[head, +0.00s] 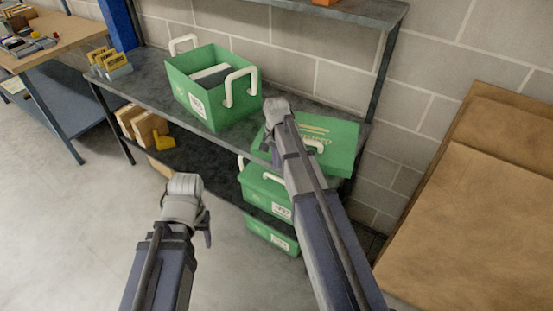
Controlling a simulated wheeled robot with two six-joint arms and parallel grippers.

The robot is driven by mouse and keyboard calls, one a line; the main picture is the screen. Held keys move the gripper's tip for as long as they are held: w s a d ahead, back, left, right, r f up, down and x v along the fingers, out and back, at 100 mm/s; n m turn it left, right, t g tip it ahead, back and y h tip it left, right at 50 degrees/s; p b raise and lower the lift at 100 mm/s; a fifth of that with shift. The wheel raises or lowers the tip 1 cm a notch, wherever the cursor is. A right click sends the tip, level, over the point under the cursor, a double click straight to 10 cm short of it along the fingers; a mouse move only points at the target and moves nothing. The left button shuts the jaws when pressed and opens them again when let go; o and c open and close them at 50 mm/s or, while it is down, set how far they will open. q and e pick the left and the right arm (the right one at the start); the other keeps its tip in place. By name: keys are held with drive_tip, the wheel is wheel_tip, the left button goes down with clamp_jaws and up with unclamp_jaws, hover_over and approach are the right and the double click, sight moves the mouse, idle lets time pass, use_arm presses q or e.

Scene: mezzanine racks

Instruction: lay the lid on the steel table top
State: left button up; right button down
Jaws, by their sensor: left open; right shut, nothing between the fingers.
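The green lid (338,143) lies on the right end of the dark steel table top (150,88), with a white handle partly behind my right arm. My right gripper (272,108) is over the table at the lid's left edge, shut and empty. Whether it touches the lid I cannot tell. My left gripper (186,186) is open and empty, in front of the table and away from the lid. An open green box (195,103) with two white handles stands on the table left of the lid, holding dark and white contents.
Closed green boxes (265,190) are stacked below the table's right end. Cartons (148,128) and a yellow item (163,140) sit on the lower shelf. A yellow-grey holder (110,62) stands at the table's left end. A large brown carton (480,200) stands at right.

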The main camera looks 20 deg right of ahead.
wheel_tip(320, 180, up, 8)
drive_tip(key=p, duration=0.7)
drive_tip(key=shift+d, duration=0.25)
